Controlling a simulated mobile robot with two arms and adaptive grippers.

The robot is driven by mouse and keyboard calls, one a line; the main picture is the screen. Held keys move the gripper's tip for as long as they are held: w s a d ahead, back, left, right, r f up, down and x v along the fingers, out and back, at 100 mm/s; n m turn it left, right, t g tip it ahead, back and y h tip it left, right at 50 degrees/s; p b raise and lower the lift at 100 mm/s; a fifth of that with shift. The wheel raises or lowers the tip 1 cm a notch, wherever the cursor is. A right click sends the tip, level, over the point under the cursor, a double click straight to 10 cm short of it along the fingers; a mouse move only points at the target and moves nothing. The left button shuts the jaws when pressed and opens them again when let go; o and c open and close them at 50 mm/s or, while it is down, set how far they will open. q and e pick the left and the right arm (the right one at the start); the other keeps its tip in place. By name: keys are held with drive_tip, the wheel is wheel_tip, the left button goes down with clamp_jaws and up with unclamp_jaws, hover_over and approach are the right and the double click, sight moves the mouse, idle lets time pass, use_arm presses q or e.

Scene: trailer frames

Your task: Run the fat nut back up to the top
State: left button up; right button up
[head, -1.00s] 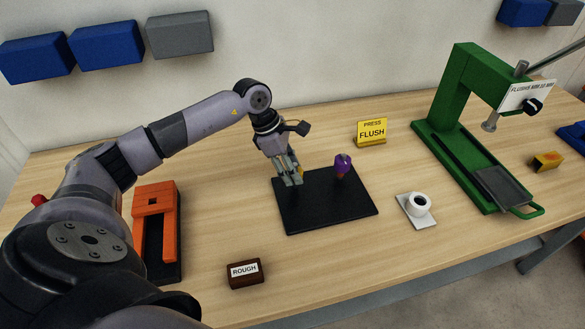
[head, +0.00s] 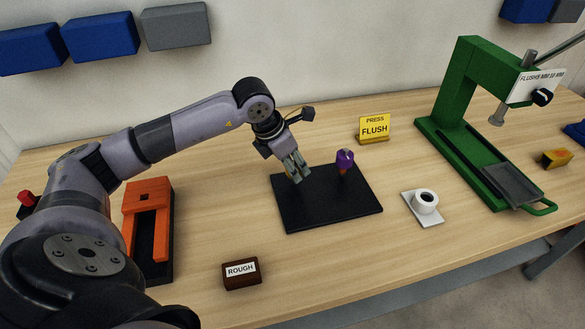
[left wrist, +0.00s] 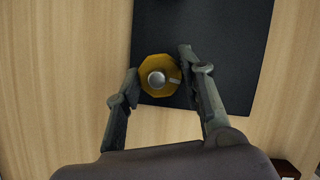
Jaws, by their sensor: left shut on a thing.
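In the left wrist view a yellow, many-sided nut (left wrist: 149,91) sits around a grey round post (left wrist: 157,79) over the left edge of the black mat (left wrist: 220,45). A small light mark shows on its right side. My left gripper (left wrist: 158,88) is shut on this yellow nut, one finger on each side. In the head view the left gripper (head: 301,180) points down over the upper left part of the black mat (head: 330,210), and its fingers hide the nut and post. A purple piece (head: 345,158) stands on the same mat to the right, apart from the gripper.
A yellow PRESS FLUSH sign (head: 374,129) stands behind the mat. A brown ROUGH block (head: 241,273) is in front. An orange fixture (head: 148,200) is at left.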

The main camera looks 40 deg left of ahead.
use_arm(q)
drive_tip(key=shift+f+n+y, duration=0.1)
drive_tip(key=shift+n+y, duration=0.2)
drive_tip(key=shift+n, duration=0.3)
drive_tip(key=o, duration=1.1)
drive_tip(key=shift+o, duration=0.2)
drive_tip(key=v, duration=1.2)
